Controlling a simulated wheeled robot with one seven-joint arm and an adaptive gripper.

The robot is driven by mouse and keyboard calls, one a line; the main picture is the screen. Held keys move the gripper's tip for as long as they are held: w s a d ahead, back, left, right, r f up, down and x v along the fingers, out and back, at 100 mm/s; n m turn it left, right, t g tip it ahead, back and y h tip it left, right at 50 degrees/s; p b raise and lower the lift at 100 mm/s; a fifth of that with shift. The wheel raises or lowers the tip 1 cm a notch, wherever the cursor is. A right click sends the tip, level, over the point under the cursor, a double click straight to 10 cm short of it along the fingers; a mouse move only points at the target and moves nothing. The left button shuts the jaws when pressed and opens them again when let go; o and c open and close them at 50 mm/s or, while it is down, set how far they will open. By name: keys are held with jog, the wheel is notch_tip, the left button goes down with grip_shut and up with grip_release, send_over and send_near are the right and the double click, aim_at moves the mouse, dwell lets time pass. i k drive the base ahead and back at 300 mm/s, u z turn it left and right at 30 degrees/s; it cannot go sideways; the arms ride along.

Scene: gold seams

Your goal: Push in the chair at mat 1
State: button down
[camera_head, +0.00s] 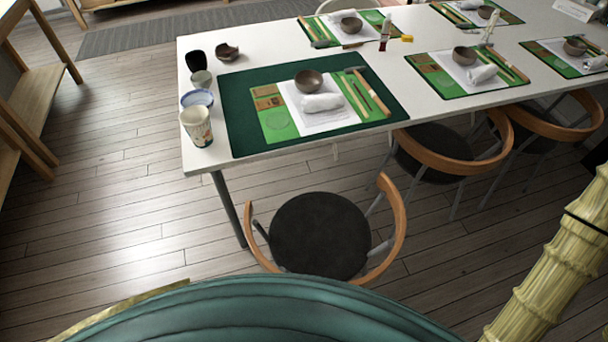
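A chair with a round dark seat (319,236) and a curved wooden back rail (392,222) stands on the floor in front of the near left end of the white table. It is apart from the table edge, with floor showing between. Its back rail faces toward me and to the right. Above it on the table lies a dark green mat (240,112) with a green work sheet, a brown bowl (308,81), a rolled white cloth (322,103) and sticks. No number is readable on the mat. My gripper is not in view.
The white table (205,161) has a leg (229,209) left of the chair. Two more chairs (447,150) (552,125) stand along its near side to the right. Cups (196,126) stand at the table's left corner. A wooden shelf (30,95) stands far left. Floor (120,215) is clear on the left.

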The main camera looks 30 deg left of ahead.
aim_at(319, 234)
jog(key=k, duration=0.7)
jog(key=u, duration=0.5)
jog(key=i, duration=0.45)
jog(key=z, duration=1.1)
jog(key=k, duration=1.15)
jog(key=u, duration=1)
